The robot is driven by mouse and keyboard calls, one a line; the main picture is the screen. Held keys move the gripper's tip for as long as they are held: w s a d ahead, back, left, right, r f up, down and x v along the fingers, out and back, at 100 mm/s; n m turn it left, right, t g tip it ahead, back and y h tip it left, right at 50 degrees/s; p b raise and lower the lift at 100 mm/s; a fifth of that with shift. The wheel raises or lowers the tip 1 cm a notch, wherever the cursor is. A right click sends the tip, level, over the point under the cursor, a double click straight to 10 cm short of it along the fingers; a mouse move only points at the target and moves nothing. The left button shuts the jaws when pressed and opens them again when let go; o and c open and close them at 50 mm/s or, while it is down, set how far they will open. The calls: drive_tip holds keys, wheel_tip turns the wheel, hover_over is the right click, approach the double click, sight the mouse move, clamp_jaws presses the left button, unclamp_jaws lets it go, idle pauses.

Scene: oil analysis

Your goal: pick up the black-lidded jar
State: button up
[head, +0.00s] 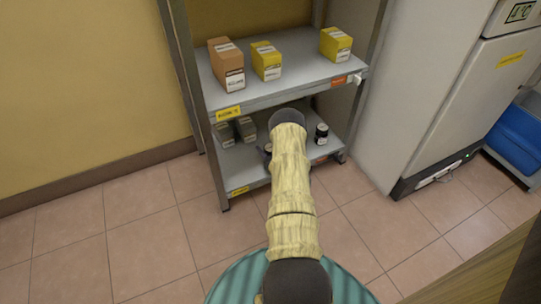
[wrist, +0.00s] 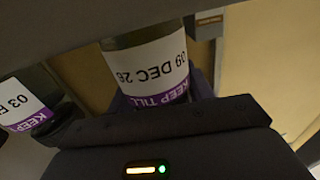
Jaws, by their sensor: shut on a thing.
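In the wrist view, a dark jar (wrist: 150,62) with a white and purple label reading "09 DEC 26" and "KEEP TILL" sits between the fingers of my gripper (wrist: 158,101), which is shut on it. Its lid does not show there. A second jar (wrist: 28,100) with a similar label stands just left of it, close to my gripper. In the head view, a black-lidded jar (head: 321,133) stands on the lower shelf, right of my arm. Part of another dark jar (head: 268,148) shows left of my arm. My arm hides my gripper and the held jar there.
The lower shelf (head: 245,174) also holds grey boxes (head: 245,128) at its left. The upper shelf (head: 285,88) above it carries an orange box (head: 226,66) and yellow boxes (head: 266,60). A fridge (head: 425,90) stands to the right. The tiled floor at left is clear.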

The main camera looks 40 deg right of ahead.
wheel_tip(320, 180, up, 10)
drive_tip(key=p, duration=0.6)
drive_tip(key=shift+p, duration=0.35)
idle(0.5)
